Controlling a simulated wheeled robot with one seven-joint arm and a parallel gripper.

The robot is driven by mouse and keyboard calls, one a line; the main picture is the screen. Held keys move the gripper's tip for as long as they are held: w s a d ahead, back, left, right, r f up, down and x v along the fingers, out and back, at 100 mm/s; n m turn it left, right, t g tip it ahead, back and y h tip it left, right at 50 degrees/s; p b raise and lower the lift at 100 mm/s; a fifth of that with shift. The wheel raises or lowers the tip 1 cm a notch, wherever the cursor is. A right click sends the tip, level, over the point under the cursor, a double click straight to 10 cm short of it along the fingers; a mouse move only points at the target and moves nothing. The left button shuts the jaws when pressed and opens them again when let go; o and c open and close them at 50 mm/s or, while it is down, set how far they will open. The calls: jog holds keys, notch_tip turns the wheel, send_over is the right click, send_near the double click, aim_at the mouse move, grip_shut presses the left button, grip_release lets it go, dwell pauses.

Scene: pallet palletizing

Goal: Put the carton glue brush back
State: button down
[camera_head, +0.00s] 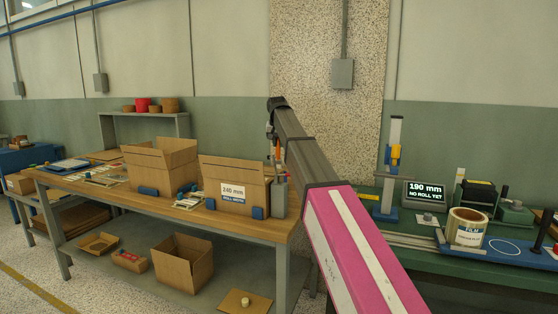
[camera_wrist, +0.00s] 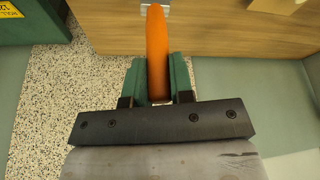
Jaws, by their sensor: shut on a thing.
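The glue brush shows as an orange handle (camera_wrist: 156,45) between the green fingers of my gripper (camera_wrist: 158,78) in the wrist view. The fingers are shut on it. In the head view a small orange part of the brush (camera_head: 278,150) shows beside my arm's far end, above a narrow grey holder (camera_head: 280,198). The holder stands at the right end of the wooden bench (camera_head: 225,217), beside a carton. My arm partly covers this area, and the brush's lower end cannot be made out clearly.
An open carton with a "240 mm" sign (camera_head: 233,191) stands just left of the grey holder. Another open carton (camera_head: 160,165) is farther left. The green table (camera_head: 410,215) at right carries a film roll (camera_head: 466,228) and a "190 mm" display (camera_head: 424,193).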

aim_at(278, 163)
jog(key=shift+a+f, duration=0.1)
jog(key=shift+f, duration=2.85)
jog(key=c, duration=1)
grip_release()
jog(key=v, duration=1.2)
